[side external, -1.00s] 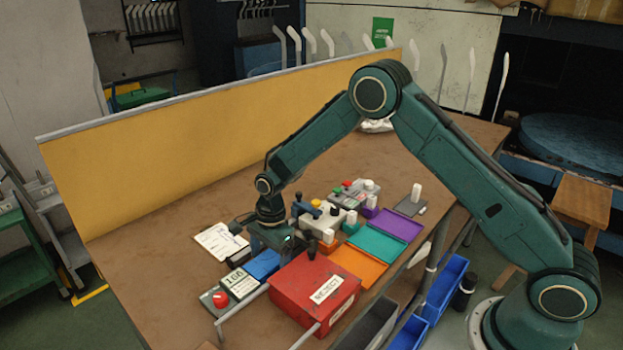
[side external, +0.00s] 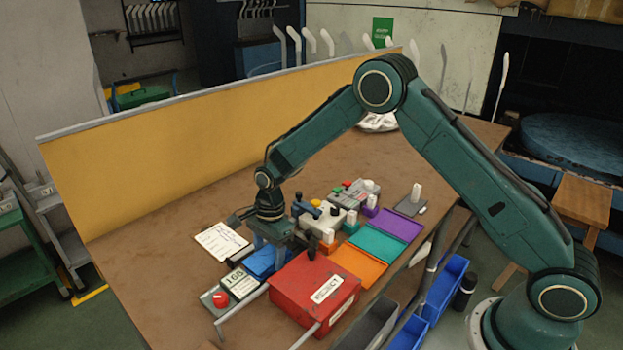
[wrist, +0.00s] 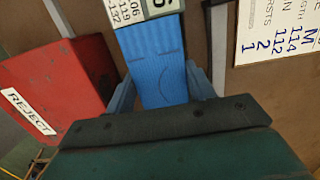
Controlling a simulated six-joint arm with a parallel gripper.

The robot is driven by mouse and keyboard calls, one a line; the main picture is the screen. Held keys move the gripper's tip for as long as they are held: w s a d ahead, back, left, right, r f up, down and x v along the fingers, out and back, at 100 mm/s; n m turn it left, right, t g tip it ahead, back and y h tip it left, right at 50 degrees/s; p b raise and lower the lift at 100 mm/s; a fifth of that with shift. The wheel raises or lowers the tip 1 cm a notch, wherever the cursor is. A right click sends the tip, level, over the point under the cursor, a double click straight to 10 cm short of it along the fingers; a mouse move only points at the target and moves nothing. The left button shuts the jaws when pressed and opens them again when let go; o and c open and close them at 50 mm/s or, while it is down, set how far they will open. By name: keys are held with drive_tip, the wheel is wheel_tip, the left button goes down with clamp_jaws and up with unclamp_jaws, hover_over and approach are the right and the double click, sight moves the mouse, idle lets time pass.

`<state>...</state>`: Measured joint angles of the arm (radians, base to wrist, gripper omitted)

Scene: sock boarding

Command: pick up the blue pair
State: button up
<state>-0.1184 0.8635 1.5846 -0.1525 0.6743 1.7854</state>
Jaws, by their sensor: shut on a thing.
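The blue pair (wrist: 155,65) is a flat, ribbed blue strip that runs up the middle of the wrist view, between my two fingers. In the side external view the blue pair (side external: 262,262) shows partly beneath my gripper (side external: 275,258), which hides the rest. My gripper (wrist: 162,92) is shut on the blue pair, with a blue-grey finger on each side. I cannot tell how far the pair is off the table.
The red REJECT box (side external: 313,288) stands close beside my gripper; a number card (side external: 240,282) and red button (side external: 221,299) lie in front. A clipboard (side external: 221,241) lies behind. Orange (side external: 360,266), teal (side external: 377,243) and purple (side external: 398,224) mats lie to the right.

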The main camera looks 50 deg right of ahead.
sight(269, 254)
wheel_tip(269, 254, up, 19)
drive_tip(key=shift+f, duration=0.2)
idle(0.3)
drive_tip(key=shift+f, duration=0.1)
idle(0.5)
drive_tip(key=s+d+f+n+g+h, duration=0.1)
drive_tip(key=s+d+f+n, duration=0.6)
drive_tip(key=n, duration=1.1)
drive_tip(key=shift+d+f, duration=0.75)
drive_tip(key=shift+d, duration=0.5)
drive_tip(key=shift+w, duration=0.1)
